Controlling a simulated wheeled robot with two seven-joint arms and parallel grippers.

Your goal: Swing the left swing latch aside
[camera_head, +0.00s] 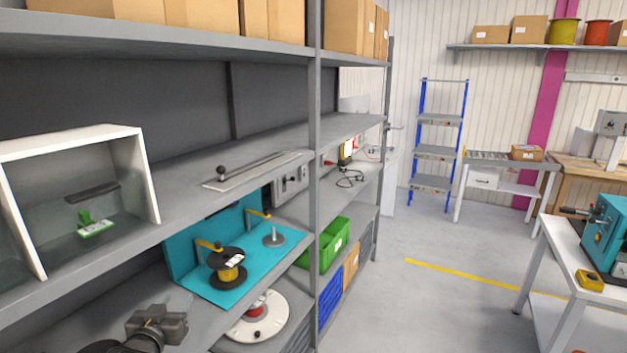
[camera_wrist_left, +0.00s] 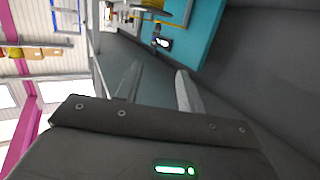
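The left swing latch (camera_head: 207,245) is a small yellow arm in the head view. It reaches from the teal panel over the top of a black reel with a yellow core (camera_head: 228,270). A similar yellow latch (camera_head: 257,213) sits to its right, by a bare grey spindle (camera_head: 273,237). My left gripper (camera_head: 172,323) is low in front of the shelf, left of and nearer than the reel, apart from the latch. In the left wrist view its two fingers (camera_wrist_left: 158,75) stand apart with nothing between them. My right gripper is not in view.
The teal fixture (camera_head: 215,292) stands on a lower shelf, with the upper shelf board (camera_head: 150,215) above it. A shelf post (camera_head: 315,130) rises to its right. A white disc reel (camera_head: 270,325) lies below, and a green bin (camera_head: 330,248) stands to the right.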

